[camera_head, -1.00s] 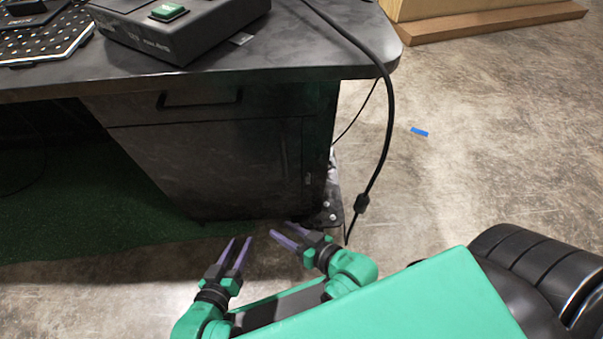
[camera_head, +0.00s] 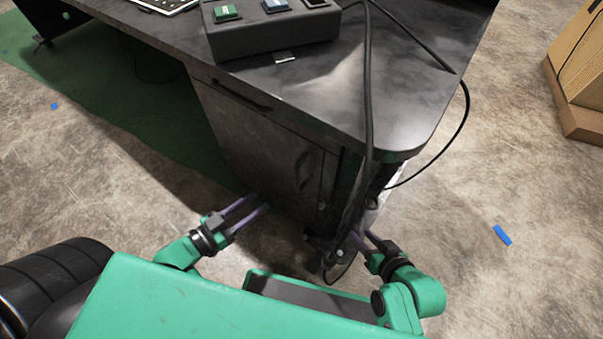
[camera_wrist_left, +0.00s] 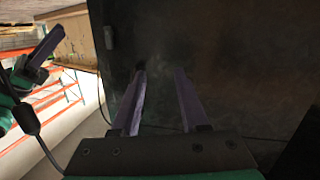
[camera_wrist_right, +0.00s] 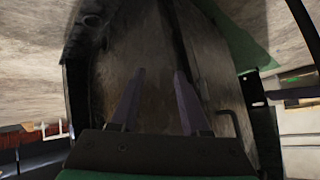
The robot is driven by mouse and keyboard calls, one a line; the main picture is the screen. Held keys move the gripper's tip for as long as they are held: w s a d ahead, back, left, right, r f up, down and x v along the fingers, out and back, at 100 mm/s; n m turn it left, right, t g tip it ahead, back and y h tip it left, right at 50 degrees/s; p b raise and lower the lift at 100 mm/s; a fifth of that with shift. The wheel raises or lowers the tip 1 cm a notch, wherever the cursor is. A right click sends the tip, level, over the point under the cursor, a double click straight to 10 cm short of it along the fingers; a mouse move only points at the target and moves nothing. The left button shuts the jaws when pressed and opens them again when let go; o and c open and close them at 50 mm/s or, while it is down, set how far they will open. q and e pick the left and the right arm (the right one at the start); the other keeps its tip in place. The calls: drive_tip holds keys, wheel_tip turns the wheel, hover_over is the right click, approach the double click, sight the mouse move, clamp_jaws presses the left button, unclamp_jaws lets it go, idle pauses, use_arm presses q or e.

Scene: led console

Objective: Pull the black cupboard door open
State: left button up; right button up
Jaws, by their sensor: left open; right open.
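The black cupboard door (camera_head: 255,150) is the dark front panel under the desk, below a drawer with a bar handle (camera_head: 243,96). It looks shut. A curved dark handle (camera_head: 302,170) shows near its right edge. My left gripper (camera_head: 258,203) is open and empty, low in front of the door. In the left wrist view its fingers (camera_wrist_left: 160,75) point at a dark panel (camera_wrist_left: 235,60), with no handle between them. My right gripper (camera_head: 362,236) is open and empty by the cupboard's right corner. Its fingers (camera_wrist_right: 158,75) face a dim panel in the right wrist view.
A black cable (camera_head: 367,100) hangs over the desk corner, close to my right gripper. A button box (camera_head: 270,32) stands on the desktop (camera_head: 400,110). A green mat (camera_head: 110,110) lies at left. Concrete floor is open at right (camera_head: 480,200).

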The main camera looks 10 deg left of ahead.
use_arm(q)
drive_tip(key=s+a+r+m+g+h+p, duration=0.2)
drive_tip(key=s+a+r+m+g+h, duration=0.15)
drive_tip(key=r+m+h, duration=0.35)
drive_tip(key=w+d+n+y+b, duration=0.1)
drive_tip(key=w+d+b, duration=0.4)
drive_tip(key=w+d, duration=0.3)
drive_tip(key=d, duration=0.4)
drive_tip(key=shift+w+r+n, duration=0.25)
drive_tip(key=shift+r+n, duration=0.05)
drive_tip(key=shift+r, duration=0.05)
drive_tip(key=shift+d, duration=0.1)
clamp_jaws()
use_arm(e)
drive_tip(key=a+t, duration=0.1)
drive_tip(key=a+f+t+y, duration=0.1)
drive_tip(key=a, duration=0.1)
drive_tip(key=shift+s+f+m+t, duration=0.15)
drive_tip(key=shift+f+m+t, duration=0.05)
drive_tip(key=shift+m+t, duration=0.2)
use_arm(q)
drive_tip(key=shift+g, duration=0.25)
